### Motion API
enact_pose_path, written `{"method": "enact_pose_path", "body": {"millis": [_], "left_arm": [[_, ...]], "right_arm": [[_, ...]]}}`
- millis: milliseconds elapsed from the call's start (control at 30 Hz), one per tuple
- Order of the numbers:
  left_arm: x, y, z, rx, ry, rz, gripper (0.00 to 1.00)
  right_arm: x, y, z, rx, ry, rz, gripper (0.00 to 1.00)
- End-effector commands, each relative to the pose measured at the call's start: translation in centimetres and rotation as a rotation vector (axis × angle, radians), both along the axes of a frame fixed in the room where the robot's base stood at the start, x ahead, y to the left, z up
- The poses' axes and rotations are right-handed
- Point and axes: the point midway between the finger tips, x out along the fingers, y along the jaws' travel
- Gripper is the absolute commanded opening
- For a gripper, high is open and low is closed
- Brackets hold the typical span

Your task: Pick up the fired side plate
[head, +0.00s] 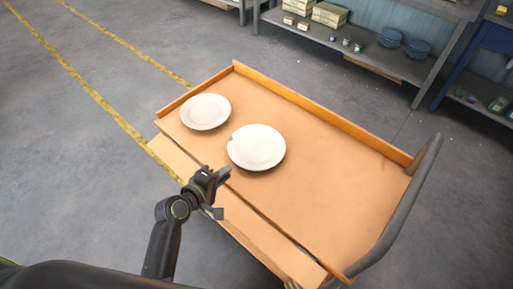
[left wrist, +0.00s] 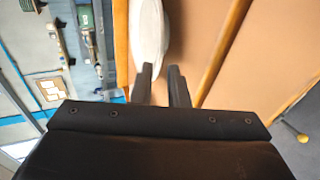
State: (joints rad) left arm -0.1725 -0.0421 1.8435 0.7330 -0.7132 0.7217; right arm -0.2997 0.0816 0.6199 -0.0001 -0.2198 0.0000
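Two white plates lie on the cart's tan top in the head view. One plate (head: 206,111) is near the far left corner. The other plate (head: 257,147) is nearer the middle and has a small notch in its left rim. I cannot tell from looks which is the fired side plate. My left gripper (head: 223,175) is just in front of the notched plate, over the cart's near edge. In the left wrist view its fingers (left wrist: 162,72) stand apart with a gap, and a white plate (left wrist: 150,30) shows just beyond them. My right gripper is not in view.
The cart (head: 330,180) has a raised orange rim at the back and a grey handle (head: 412,205) on the right. Its right half is bare. Shelves (head: 385,62) with boxes and blue dishes stand behind. Open floor lies left.

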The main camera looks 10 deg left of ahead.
Motion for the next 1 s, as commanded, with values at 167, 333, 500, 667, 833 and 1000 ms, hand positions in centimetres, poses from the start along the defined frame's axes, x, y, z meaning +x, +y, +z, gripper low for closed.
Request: {"method": "enact_pose_path", "body": {"millis": [167,333,500,667,833,1000], "left_arm": [[2.0,-1.0,-0.9,0.001,0.000,0.000,0.14],[2.6,-1.3,-1.3,0.001,0.000,0.000,0.14],[3.9,-1.8,-1.8,0.001,0.000,0.000,0.14],[5.6,-2.5,-2.7,-0.001,-0.001,-0.001,0.14],[6.7,-3.1,-3.3,0.001,0.000,0.000,0.14],[6.9,-3.2,-3.4,0.001,-0.001,0.001,0.14]], "right_arm": [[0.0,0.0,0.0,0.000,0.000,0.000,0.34],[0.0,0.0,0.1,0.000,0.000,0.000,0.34],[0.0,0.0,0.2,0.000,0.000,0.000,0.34],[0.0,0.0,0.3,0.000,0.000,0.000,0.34],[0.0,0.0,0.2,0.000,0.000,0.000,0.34],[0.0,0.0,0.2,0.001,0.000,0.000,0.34]]}}
